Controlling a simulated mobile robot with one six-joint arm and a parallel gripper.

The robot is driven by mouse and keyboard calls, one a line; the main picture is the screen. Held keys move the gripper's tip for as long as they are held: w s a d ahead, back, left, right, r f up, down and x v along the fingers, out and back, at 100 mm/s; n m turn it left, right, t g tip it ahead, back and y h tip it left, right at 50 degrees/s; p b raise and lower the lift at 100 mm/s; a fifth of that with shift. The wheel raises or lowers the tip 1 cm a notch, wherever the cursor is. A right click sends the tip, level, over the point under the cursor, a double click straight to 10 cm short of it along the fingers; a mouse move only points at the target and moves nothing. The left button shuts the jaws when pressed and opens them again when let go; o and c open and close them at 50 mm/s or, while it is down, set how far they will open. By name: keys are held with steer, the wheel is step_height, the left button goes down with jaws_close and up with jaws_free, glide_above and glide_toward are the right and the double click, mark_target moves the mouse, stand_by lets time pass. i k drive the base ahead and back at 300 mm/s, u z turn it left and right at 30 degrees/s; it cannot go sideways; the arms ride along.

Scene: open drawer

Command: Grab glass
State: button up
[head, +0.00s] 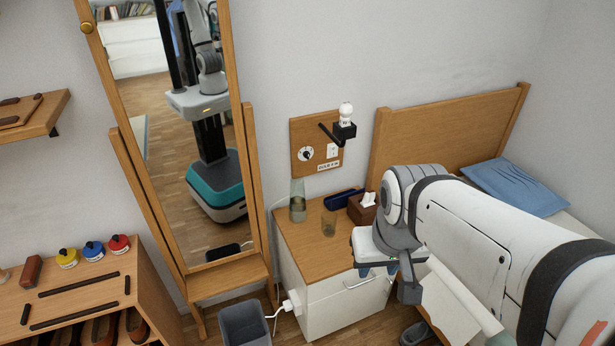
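A small greenish drinking glass (329,223) stands upright on the wooden top of the white bedside cabinet (292,240). A taller clear vessel like a carafe (297,203) stands behind it to the left, near the wall. My gripper (378,271) is to the right of the glass and lower in the picture, in front of the cabinet's drawer front. Its two dark fingertips show apart with nothing seen between them, and it is not touching the glass. My forearm hides part of the bed and the area right of the cabinet.
A brown tissue box (362,208) and a dark blue case (343,198) lie behind and right of the glass. A wall lamp (345,124) juts out above. A grey bin (244,325) and a standing mirror (178,120) are on the left.

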mark_target(329, 217)
steer(key=z, duration=0.05)
steer(key=i, duration=1)
steer(key=u, duration=0.05)
